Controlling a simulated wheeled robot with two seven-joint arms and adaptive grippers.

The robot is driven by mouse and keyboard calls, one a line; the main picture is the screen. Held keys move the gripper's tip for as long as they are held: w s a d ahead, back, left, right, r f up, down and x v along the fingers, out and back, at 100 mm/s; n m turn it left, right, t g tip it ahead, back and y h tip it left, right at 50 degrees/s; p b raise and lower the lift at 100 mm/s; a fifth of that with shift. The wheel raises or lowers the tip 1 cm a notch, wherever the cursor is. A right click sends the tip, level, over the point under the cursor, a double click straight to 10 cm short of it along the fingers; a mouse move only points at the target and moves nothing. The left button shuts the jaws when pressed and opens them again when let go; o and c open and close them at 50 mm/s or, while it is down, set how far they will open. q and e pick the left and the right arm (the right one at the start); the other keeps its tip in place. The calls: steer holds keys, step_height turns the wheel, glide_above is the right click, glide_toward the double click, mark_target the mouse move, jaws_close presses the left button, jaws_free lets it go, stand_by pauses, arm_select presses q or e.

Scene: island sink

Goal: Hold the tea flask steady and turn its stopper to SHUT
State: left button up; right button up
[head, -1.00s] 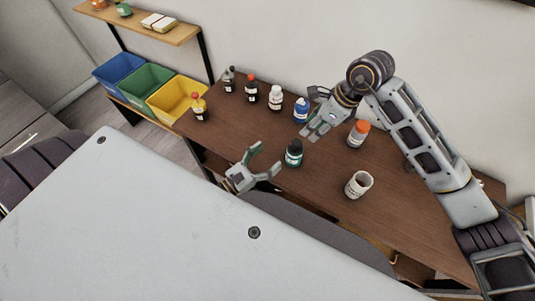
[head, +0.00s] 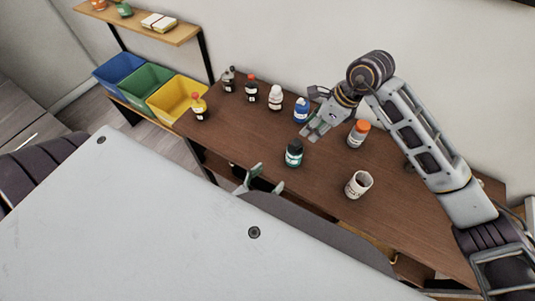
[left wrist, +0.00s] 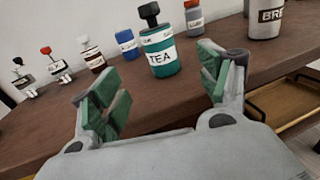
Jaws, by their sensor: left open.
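The tea flask (head: 294,155) stands upright on the brown table, teal with a dark stopper (head: 294,145). In the left wrist view the flask (left wrist: 162,64) shows a white TEA label and a pale upper band with small, unreadable marks. Its stopper is a black knob (left wrist: 149,13). My left gripper (head: 268,176) is open and empty at the table's near edge, apart from the flask. In the left wrist view its green-padded fingers (left wrist: 160,90) are spread, with the flask beyond the gap. My right gripper (head: 316,130) hangs behind and right of the flask, not touching it; its finger gap is unclear.
A yellow bin (head: 177,99) stands left. Table left of the flask is clear.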

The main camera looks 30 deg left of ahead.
mark_target(289, 159)
arm_select(q)
steer(key=shift+x, duration=6.85)
steer(key=c, duration=1.2)
